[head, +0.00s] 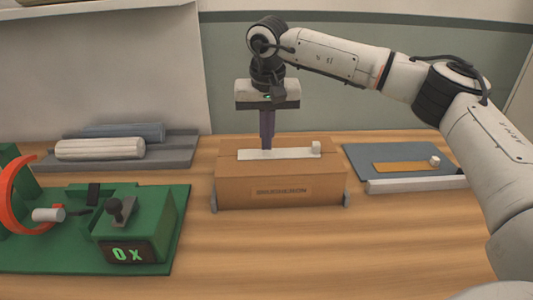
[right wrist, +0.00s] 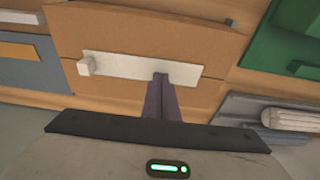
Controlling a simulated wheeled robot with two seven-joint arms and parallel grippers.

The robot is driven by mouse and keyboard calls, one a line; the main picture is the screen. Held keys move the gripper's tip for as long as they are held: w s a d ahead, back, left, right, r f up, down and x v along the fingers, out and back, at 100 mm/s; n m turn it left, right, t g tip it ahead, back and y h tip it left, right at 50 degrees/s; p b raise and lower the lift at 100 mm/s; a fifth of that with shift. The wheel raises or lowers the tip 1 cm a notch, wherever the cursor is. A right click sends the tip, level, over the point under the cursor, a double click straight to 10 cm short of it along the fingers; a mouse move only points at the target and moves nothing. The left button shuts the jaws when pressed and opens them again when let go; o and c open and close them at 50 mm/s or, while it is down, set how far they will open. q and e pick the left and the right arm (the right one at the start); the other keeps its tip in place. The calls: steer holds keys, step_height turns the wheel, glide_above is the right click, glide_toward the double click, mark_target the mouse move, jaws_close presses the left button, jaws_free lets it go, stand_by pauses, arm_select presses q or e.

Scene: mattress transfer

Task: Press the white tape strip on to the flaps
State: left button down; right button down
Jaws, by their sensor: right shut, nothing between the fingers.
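The white tape strip (head: 285,153) lies along the seam of the top flaps of a brown cardboard box (head: 280,188). A small white block stands on its right end in the head view. In the right wrist view the strip (right wrist: 130,66) lies across the flaps (right wrist: 150,35). My right gripper (head: 267,148) is shut and empty, pointing straight down. Its fingertips (right wrist: 160,76) are at the strip, left of its middle in the head view; whether they touch it I cannot tell. My left gripper is in neither view.
A green fixture (head: 150,225) with an orange ring and a display reading "0x" stands at the left. A grey tray (head: 180,150) with rolls lies behind it. A blue-grey mat (head: 395,155) with an orange strip lies right of the box. The front table is clear.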

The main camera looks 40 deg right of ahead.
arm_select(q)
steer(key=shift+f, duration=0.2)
arm_select(e)
steer(key=shift+f, duration=0.75)
stand_by(1.0)
